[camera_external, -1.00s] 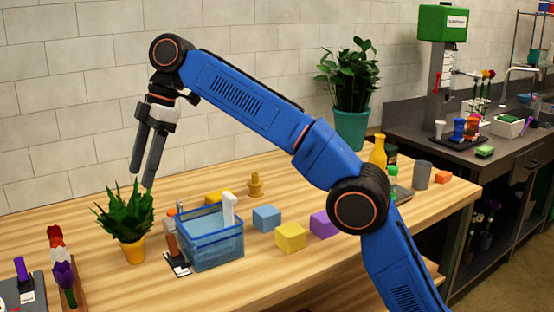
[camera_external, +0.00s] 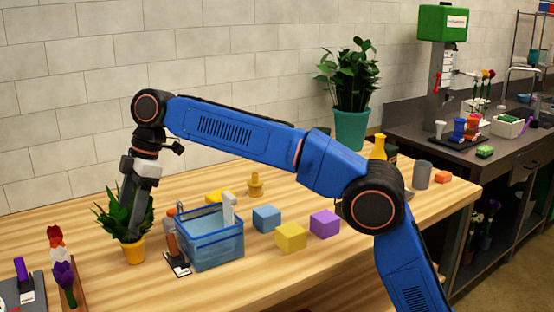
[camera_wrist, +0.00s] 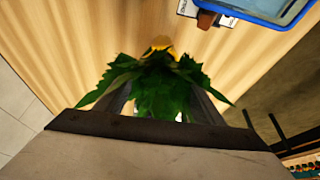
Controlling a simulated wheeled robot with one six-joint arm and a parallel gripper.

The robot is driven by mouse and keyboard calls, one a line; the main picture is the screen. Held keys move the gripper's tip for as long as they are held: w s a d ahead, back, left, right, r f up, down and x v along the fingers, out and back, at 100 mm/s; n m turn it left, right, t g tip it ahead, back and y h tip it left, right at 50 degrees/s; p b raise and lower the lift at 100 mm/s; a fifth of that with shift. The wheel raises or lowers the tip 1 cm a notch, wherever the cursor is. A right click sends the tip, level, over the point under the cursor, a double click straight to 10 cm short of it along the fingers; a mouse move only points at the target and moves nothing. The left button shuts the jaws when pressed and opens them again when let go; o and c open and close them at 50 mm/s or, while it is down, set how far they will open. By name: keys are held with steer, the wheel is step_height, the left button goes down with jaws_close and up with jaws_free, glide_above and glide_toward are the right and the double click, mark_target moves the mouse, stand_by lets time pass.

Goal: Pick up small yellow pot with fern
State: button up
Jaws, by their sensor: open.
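The small yellow pot (camera_external: 132,251) with the green fern (camera_external: 112,219) stands upright on the wooden table at the left. My gripper (camera_external: 133,236) points down over it, with its fingers among the leaves. In the wrist view the fern (camera_wrist: 160,90) fills the space between my open fingers, and a bit of the yellow pot (camera_wrist: 158,43) shows beyond the leaves. The leaves hide most of the fingertips, so I cannot tell whether they touch the pot.
A clear blue bin (camera_external: 212,245) stands just right of the pot, with an orange-brown bottle (camera_external: 170,236) between them. A tray with flowers (camera_external: 72,282) is at the front left. Blue (camera_external: 266,218), yellow (camera_external: 290,236) and purple (camera_external: 324,223) blocks lie farther right.

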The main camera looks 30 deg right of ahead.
steer(key=shift+a+f, duration=0.2)
steer(key=shift+f, duration=0.45)
steer(key=shift+c, duration=0.6)
jaws_close()
steer(key=shift+r, duration=5.05)
